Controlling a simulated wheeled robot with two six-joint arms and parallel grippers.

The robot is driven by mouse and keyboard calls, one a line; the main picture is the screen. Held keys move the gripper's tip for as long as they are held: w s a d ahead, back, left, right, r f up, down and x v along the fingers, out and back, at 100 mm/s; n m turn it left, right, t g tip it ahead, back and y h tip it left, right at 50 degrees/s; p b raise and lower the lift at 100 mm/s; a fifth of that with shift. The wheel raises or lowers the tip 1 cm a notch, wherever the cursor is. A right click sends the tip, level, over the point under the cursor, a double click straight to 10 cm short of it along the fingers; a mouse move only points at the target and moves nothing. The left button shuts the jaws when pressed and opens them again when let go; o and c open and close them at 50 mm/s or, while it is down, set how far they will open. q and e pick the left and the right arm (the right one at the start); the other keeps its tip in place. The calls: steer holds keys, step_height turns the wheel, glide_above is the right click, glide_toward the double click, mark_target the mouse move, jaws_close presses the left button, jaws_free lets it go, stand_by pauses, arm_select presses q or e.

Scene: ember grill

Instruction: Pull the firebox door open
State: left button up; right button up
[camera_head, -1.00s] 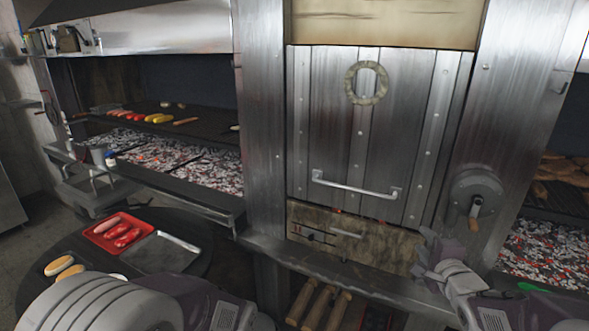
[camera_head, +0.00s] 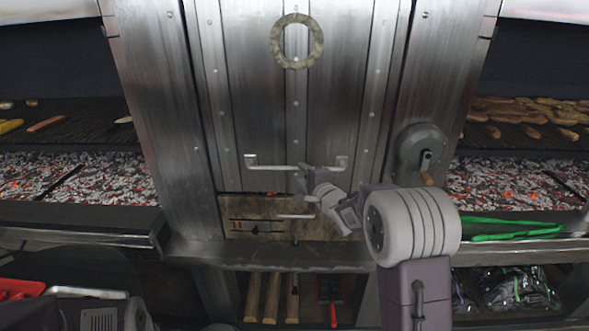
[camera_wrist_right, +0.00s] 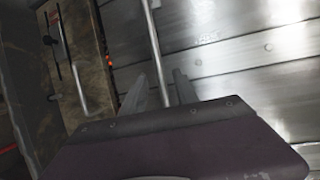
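The firebox door, a tall riveted steel panel (camera_head: 262,110) with a ring emblem, looks closed in the head view. Its horizontal bar handle (camera_head: 272,168) runs across its lower part; the bar also shows in the right wrist view (camera_wrist_right: 153,40). My right gripper (camera_head: 302,178) is at the right half of this handle. In the right wrist view the fingers (camera_wrist_right: 160,92) are apart, with the bar appearing between them; I cannot tell whether they touch it. My left gripper is out of view; only part of my left arm shows at the lower left.
A worn lower panel (camera_head: 240,228) with a small handle (camera_head: 296,216) sits under the door, above a metal ledge (camera_head: 270,255). A round crank (camera_head: 420,150) is to the right. Beds of glowing coals (camera_head: 95,185) lie on both sides. Green tongs (camera_head: 510,230) rest at the right.

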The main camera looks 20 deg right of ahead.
mark_target(297, 170)
steer(key=x, duration=0.6)
steer(key=shift+d+p, duration=0.1)
steer(key=shift+p, duration=0.2)
steer(key=shift+w, duration=0.1)
steer(key=shift+f, duration=0.1)
jaws_close()
stand_by(0.8)
